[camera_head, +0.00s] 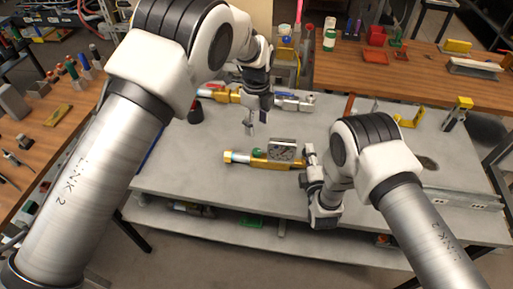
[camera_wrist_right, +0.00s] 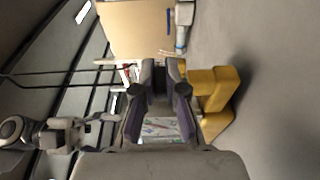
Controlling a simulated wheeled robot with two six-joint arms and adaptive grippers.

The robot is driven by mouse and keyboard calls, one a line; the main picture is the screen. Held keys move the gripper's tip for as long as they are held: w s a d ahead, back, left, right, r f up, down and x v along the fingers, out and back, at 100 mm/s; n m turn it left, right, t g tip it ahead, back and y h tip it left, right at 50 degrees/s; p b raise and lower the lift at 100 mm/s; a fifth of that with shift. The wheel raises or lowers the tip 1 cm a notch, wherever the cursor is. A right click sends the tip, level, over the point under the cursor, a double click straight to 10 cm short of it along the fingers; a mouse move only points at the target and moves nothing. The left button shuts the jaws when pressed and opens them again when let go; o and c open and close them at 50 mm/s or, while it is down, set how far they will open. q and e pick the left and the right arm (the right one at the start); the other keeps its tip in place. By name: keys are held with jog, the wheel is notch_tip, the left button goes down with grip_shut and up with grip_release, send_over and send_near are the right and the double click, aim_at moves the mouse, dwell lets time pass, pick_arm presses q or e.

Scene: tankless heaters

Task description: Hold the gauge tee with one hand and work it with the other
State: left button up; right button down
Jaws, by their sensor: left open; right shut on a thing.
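In the right wrist view, the yellow brass body (camera_wrist_right: 212,95) lies just right of the purple-padded fingers (camera_wrist_right: 158,95). My left gripper (camera_head: 257,121) is open and empty, pointing down above and behind the tee, apart from it.
Behind my left gripper lies a brass and grey valve assembly (camera_head: 292,101). A yellow-topped clamp (camera_head: 458,112) stands at the right, near a grey metal rail (camera_head: 462,198). Wooden benches with tools flank the left and back. The bench left of the tee is clear.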

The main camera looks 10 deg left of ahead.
aim_at(256, 150)
pick_arm(q)
notch_tip(256, 150, down, 12)
jog(key=shift+r, duration=0.2)
grip_shut()
